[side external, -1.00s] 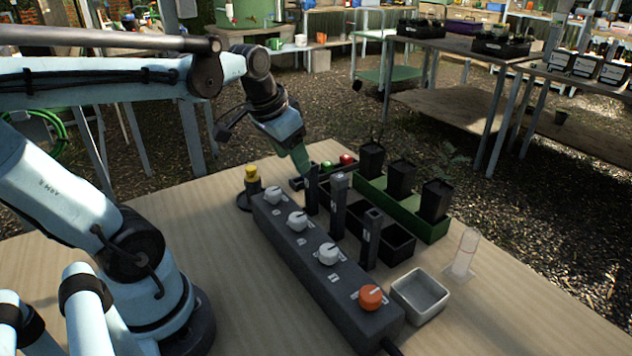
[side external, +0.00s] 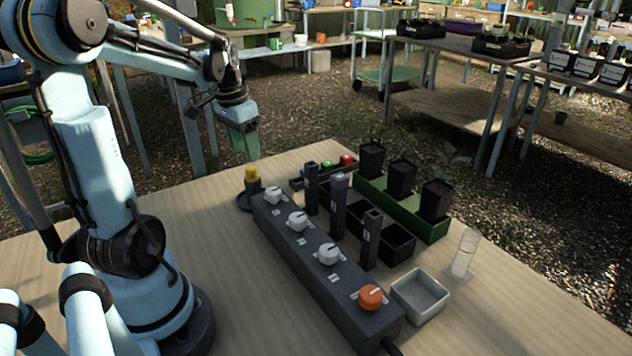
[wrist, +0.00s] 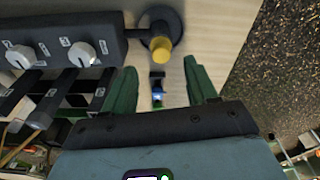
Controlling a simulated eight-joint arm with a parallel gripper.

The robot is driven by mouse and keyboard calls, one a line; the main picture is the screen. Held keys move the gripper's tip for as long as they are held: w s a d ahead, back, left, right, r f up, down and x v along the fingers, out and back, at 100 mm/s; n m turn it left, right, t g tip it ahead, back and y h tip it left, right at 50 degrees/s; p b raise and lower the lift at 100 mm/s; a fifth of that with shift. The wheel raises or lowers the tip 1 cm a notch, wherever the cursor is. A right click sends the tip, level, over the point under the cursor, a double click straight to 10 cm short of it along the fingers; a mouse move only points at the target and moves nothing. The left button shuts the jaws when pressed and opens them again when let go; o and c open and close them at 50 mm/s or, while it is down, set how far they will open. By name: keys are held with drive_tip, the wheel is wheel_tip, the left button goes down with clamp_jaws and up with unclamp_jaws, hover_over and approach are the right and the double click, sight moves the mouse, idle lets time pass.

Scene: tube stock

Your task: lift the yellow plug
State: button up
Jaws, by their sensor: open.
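The yellow plug (side external: 252,172) stands upright in a dark round-based holder (side external: 246,200) at the far left of the table. In the wrist view the plug (wrist: 161,50) shows just beyond the fingertips, roughly centred between them. My gripper (side external: 249,155) hangs above the plug in the side view, pointing down. In the wrist view my gripper (wrist: 163,82) is open, with its two green fingers apart and no plug between them. A small gap to the plug seems to show, but its depth is hard to tell.
A dark box with white knobs and an orange knob (side external: 371,297) runs beside the holder. A grey bin (side external: 420,293) sits front right.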

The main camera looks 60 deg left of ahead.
sight(250, 168)
drive_tip(key=shift+w+a+f, duration=0.1)
drive_tip(key=shift+w+f, duration=0.1)
drive_tip(key=shift+f, duration=1.35)
drive_tip(key=shift+w+f, duration=0.2)
drive_tip(key=shift+f, duration=1.3)
drive_tip(key=shift+c, duration=0.5)
clamp_jaws()
